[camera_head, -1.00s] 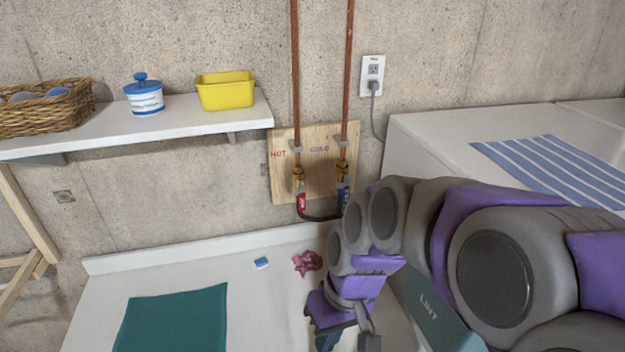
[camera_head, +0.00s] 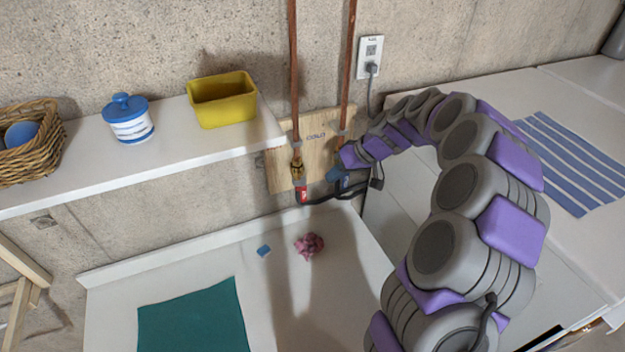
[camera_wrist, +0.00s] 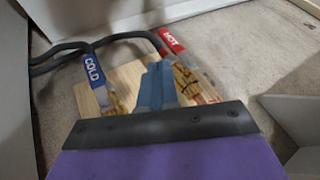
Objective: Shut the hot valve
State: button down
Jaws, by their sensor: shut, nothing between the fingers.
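The hot valve (camera_head: 297,168) is a brass fitting with a red tag (camera_head: 302,196), low on a wooden board (camera_head: 279,172) under the left copper pipe. In the wrist view the brass hot valve (camera_wrist: 187,82) lies right of my fingers, partly hidden, with the red HOT tag (camera_wrist: 172,41) beyond it. The blue COLD tag (camera_wrist: 94,71) lies to the left. My gripper (camera_wrist: 156,84) is shut and empty, between the two valves in this view. I cannot tell whether it touches the hot valve. In the head view my arm's end covers most of the cold valve.
Dark hoses (camera_head: 340,197) run from the valves. A shelf (camera_head: 172,150) with a yellow tub (camera_head: 222,101), a lidded jar (camera_head: 128,118) and a basket (camera_head: 30,143) is at left. Below, a white top (camera_head: 290,305) bears a teal cloth (camera_head: 193,316). An outlet (camera_head: 370,57) is above right.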

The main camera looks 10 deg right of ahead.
aim_at(304, 190)
jog(key=d+x, duration=0.1)
jog(key=x, duration=0.8)
jog(key=shift+w+d+f, duration=0.15)
jog(key=shift+f, duration=0.3)
